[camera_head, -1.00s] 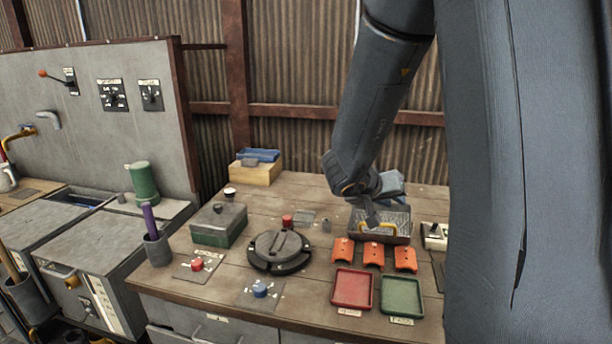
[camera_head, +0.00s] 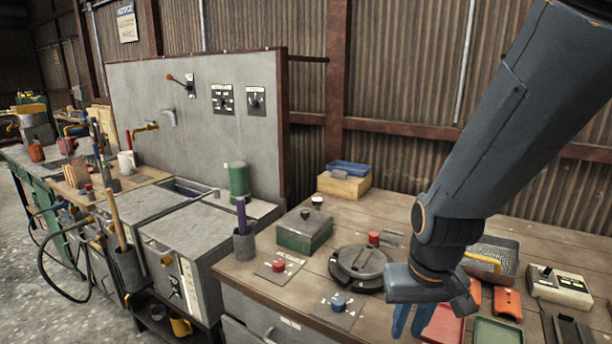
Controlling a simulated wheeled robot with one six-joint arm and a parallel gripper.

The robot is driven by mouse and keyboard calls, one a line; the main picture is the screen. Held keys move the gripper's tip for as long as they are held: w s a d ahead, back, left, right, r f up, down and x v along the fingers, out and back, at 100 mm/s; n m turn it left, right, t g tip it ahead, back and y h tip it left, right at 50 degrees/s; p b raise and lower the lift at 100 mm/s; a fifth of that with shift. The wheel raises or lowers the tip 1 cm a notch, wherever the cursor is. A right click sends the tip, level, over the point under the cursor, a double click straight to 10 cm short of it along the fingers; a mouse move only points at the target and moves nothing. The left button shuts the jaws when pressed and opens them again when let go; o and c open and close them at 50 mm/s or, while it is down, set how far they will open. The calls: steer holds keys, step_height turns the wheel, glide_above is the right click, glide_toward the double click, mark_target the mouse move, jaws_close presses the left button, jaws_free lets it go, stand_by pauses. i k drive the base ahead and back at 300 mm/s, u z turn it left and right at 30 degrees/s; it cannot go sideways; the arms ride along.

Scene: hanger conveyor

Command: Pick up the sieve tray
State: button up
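The sieve tray appears to be the dark, shallow tray with a mesh-like floor (camera_head: 503,255) and a yellow handle (camera_head: 484,262). It lies on the right part of the wooden workbench, partly hidden by my arm.
A round dark fixture (camera_head: 358,268) and a green box (camera_head: 304,231) stand left of my arm. Red (camera_head: 445,326) and green (camera_head: 497,332) trays, orange pieces (camera_head: 507,303) and a switch box (camera_head: 560,288) lie at the right. A grey sink unit (camera_head: 190,235) stands further left.

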mark_target(479, 250)
steer(key=u, duration=0.4)
steer(key=k, duration=0.2)
steer(key=z, duration=1.45)
steer(key=i, duration=0.5)
